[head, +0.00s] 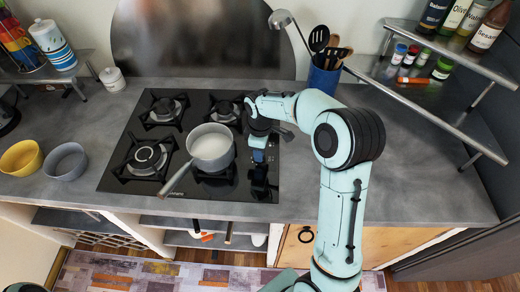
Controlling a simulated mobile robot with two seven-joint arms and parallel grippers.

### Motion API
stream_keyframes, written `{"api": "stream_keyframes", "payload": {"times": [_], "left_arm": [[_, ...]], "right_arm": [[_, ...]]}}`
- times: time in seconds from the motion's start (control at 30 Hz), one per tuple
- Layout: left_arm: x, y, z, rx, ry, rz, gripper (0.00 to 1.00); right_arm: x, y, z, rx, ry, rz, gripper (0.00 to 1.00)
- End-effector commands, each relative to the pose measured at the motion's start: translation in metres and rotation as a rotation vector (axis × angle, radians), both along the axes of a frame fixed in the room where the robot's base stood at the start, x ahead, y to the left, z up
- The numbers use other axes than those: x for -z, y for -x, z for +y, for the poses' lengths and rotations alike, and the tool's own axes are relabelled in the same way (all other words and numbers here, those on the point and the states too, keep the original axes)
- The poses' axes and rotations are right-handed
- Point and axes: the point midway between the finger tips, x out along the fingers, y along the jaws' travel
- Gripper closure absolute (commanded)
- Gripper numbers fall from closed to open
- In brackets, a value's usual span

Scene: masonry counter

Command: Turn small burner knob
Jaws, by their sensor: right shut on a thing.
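The black glass hob (113,183) is set in the grey counter. My right arm reaches over its right side from the front right. My right gripper (259,157) points down at the control strip along the hob's right edge. It is shut on a knob there, which the fingers mostly hide; I cannot tell from its look which burner it belongs to. Dark shapes (261,186) just in front of the gripper look like more knobs. The small burner cannot be told apart for sure. My left gripper is not in view.
A saucepan (211,147) with white contents sits on the hob just left of my right gripper, its handle toward the front left. A blue utensil holder (323,79) stands behind the arm. A yellow bowl (20,158) and a grey bowl (65,161) are at left. A spice shelf (430,106) is at right.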

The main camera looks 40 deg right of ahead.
Motion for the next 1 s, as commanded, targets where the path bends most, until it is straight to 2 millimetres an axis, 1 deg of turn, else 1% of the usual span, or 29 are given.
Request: {"api": "stream_keyframes", "payload": {"times": [0.17,0.2,0.23,0.27,0.53,0.67,0.77,1.0], "left_arm": [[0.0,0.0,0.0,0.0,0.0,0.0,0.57],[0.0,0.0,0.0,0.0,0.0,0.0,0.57],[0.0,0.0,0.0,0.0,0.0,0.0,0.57],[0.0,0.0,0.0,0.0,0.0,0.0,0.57],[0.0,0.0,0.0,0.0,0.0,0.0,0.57],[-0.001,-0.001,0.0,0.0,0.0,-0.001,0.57],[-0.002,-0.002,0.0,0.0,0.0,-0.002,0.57],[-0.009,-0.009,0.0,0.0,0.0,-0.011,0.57]], "right_arm": [[0.0,0.0,0.0,0.001,0.001,-0.002,0.94],[0.0,0.0,0.0,0.001,0.0,-0.001,0.54],[0.0,0.0,0.0,0.001,0.0,-0.001,0.44],[0.0,0.0,0.0,0.002,0.0,-0.001,0.37],[0.0,0.0,0.0,0.002,0.0,-0.001,0.37],[-0.008,-0.001,0.0,0.002,0.0,-0.004,0.37],[-0.024,-0.001,0.0,0.001,0.0,-0.006,0.37],[-0.079,-0.002,0.0,0.001,0.0,-0.008,0.37]]}}
